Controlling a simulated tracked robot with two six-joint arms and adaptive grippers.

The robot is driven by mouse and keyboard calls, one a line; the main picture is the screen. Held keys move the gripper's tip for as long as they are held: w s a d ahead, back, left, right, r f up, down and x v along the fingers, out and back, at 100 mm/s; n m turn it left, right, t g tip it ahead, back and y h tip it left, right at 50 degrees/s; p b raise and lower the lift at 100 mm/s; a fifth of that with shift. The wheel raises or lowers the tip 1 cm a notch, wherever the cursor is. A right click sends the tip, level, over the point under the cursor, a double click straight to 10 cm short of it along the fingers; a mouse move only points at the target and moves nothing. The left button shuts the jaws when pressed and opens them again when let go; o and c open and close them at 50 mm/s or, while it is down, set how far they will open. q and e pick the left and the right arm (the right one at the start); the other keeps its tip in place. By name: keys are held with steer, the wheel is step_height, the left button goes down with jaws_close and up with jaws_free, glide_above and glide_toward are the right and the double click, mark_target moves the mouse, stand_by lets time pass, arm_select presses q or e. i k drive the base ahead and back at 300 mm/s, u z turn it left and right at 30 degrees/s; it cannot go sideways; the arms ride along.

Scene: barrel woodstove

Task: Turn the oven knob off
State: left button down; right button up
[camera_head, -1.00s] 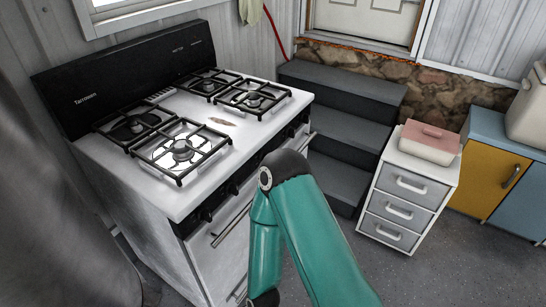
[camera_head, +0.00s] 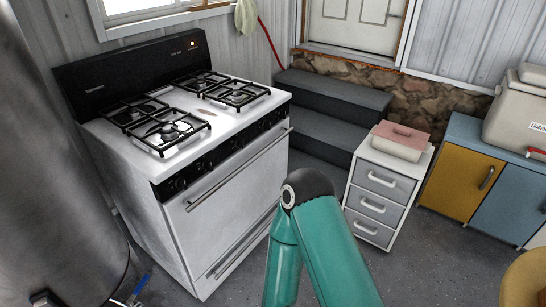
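A white stove (camera_head: 225,200) with a black backguard (camera_head: 130,72) stands at the left in the head view. Black grates (camera_head: 172,127) cover its burners. Its black front control strip (camera_head: 222,151) carries several dark knobs, too small and dark to read their settings. Neither gripper is in view.
A grey metal barrel (camera_head: 55,170) stands close at the left. Dark steps (camera_head: 330,95) lie right of the stove. A white drawer unit (camera_head: 375,200) bears a pink-lidded box (camera_head: 400,140). Yellow and blue cabinets (camera_head: 462,185) stand further right. Some bare floor (camera_head: 430,270) shows.

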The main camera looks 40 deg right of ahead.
mark_target(240, 142)
steer(key=k, duration=1)
steer(key=z, duration=0.2)
steer(key=i, duration=1.65)
steer(key=z, duration=0.05)
